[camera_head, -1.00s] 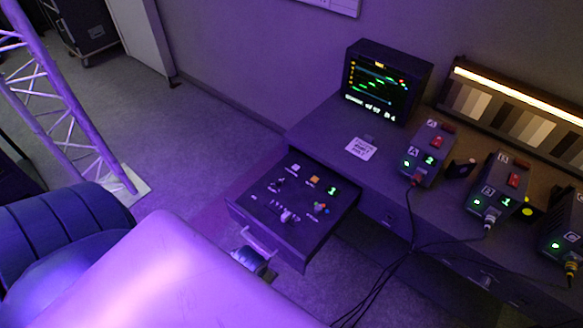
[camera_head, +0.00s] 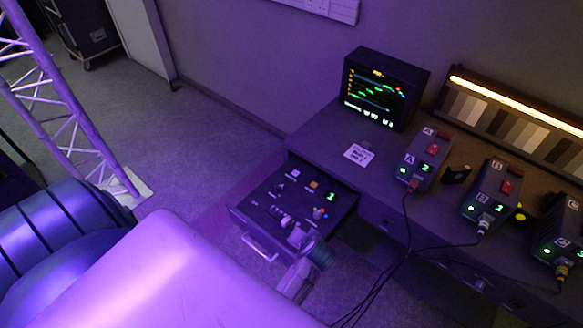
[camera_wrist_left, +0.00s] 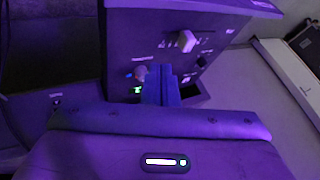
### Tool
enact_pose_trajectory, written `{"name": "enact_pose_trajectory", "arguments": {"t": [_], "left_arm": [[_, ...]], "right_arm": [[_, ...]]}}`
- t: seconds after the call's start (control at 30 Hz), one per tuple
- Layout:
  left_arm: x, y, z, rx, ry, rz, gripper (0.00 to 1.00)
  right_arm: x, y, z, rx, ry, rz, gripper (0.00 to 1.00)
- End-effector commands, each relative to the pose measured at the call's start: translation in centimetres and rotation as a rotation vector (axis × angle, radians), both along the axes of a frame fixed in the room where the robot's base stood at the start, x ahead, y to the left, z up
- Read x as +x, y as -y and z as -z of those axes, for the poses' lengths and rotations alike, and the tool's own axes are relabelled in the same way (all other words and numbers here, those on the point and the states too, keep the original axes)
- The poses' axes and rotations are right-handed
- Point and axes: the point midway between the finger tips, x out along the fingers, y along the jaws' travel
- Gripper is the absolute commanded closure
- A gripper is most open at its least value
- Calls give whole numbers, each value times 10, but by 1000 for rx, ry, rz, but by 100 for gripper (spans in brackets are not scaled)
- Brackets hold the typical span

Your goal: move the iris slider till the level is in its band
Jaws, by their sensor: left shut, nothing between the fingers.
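The control panel (camera_head: 250,212) is a dark pulled-out drawer-like unit with small knobs, coloured buttons and a green digit. A pale slider-like knob (camera_head: 285,219) sits on its top; I cannot read its label. In the left wrist view a white block knob (camera_wrist_left: 186,41) stands on the panel beside a slot. The monitor (camera_head: 378,90) shows a green trace with red at its right end; the band is too small to read. My left gripper (camera_head: 306,242) is at the panel's near right corner, shut and empty. Its dark fingers (camera_wrist_left: 163,84) show below the white knob, apart from it. My right gripper is out of view.
Several lit control boxes, including one marked A (camera_head: 422,160), stand on the desk at right. Their dark cables (camera_head: 392,265) hang down in front. A white card (camera_head: 359,154) lies on the desk. A drawer handle (camera_head: 259,247) juts from the panel's front. A truss (camera_head: 65,105) stands at left.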

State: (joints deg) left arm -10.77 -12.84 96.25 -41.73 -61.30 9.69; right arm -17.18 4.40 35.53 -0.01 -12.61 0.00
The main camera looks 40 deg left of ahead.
Motion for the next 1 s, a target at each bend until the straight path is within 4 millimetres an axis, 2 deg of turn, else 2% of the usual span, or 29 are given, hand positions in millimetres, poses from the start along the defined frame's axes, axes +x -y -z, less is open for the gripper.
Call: {"name": "enact_pose_trajectory", "arguments": {"t": [0.1,0.27,0.8,0.87,1.0], "left_arm": [[7,3,6,9,5,8,100],[12,-4,21,10,4,8,100],[43,-37,83,9,5,8,100],[46,-41,88,10,5,8,100],[47,-63,83,10,4,8,100]], "right_arm": [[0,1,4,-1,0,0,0],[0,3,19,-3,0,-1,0],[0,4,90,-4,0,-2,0],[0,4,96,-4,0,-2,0],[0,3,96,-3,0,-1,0]]}}
